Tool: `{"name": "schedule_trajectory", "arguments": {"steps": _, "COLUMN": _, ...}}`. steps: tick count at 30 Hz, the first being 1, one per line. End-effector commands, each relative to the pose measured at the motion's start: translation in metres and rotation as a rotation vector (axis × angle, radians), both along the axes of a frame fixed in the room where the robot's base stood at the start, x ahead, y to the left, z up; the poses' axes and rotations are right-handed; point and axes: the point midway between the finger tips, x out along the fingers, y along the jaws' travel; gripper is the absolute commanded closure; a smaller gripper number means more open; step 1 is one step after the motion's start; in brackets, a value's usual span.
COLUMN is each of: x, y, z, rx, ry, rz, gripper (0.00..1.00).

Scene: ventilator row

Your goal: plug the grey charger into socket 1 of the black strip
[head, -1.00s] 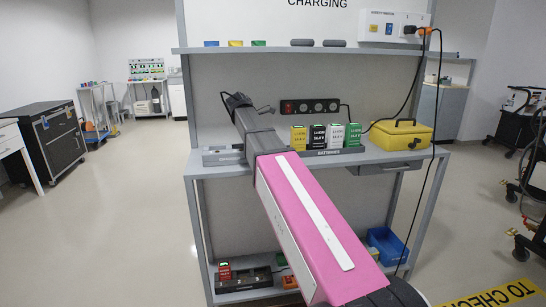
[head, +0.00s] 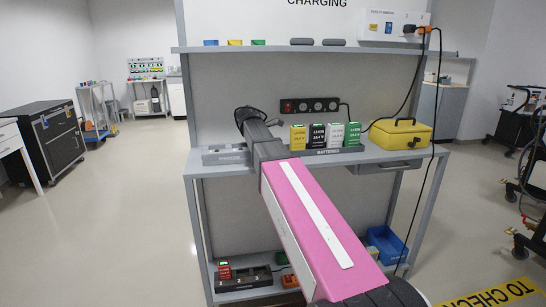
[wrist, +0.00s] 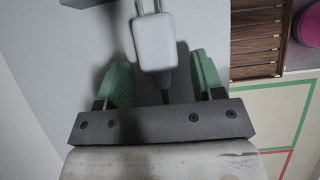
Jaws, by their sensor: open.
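The light-grey charger (wrist: 153,42) has two metal prongs pointing up in the wrist view and a dark cable below it. It lies between and slightly beyond the green fingers of my gripper (wrist: 161,60). The fingers are open, with a clear gap on the right; on the left I cannot tell if they touch. In the head view my gripper end (head: 249,114) is over the left part of the bench, and the charger is hidden there. The black strip (head: 310,105) is on the back panel, right of my gripper, with a red switch at its left and several round sockets.
Several battery packs (head: 318,136) stand in a holder right of my arm. A yellow case (head: 401,133) sits further right. A grey tray (head: 225,154) lies left of my arm. A shelf (head: 330,49) overhangs the bench, and a black cable hangs at the right.

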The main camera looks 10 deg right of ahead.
Motion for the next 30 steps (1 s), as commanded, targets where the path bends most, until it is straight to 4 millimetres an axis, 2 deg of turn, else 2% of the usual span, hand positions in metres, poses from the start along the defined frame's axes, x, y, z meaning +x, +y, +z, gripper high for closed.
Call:
{"name": "schedule_trajectory", "arguments": {"steps": 2, "x": 0.000, "y": 0.000, "z": 0.000, "rx": 0.000, "ry": 0.000, "rz": 0.000, "gripper": 0.38}}
{"name": "schedule_trajectory", "arguments": {"steps": 6, "x": 0.000, "y": 0.000, "z": 0.000, "rx": 0.000, "ry": 0.000, "rz": 0.000, "gripper": 0.84}}
{"name": "schedule_trajectory", "arguments": {"steps": 8, "x": 0.000, "y": 0.000, "z": 0.000, "rx": 0.000, "ry": 0.000, "rz": 0.000, "gripper": 1.00}}
{"name": "schedule_trajectory", "arguments": {"steps": 16, "x": 0.000, "y": 0.000, "z": 0.004, "rx": 0.000, "ry": 0.000, "rz": 0.000, "gripper": 1.00}}
{"name": "schedule_trajectory", "arguments": {"steps": 30, "x": 0.000, "y": 0.000, "z": 0.024, "rx": -0.001, "ry": -0.001, "rz": -0.001, "gripper": 1.00}}
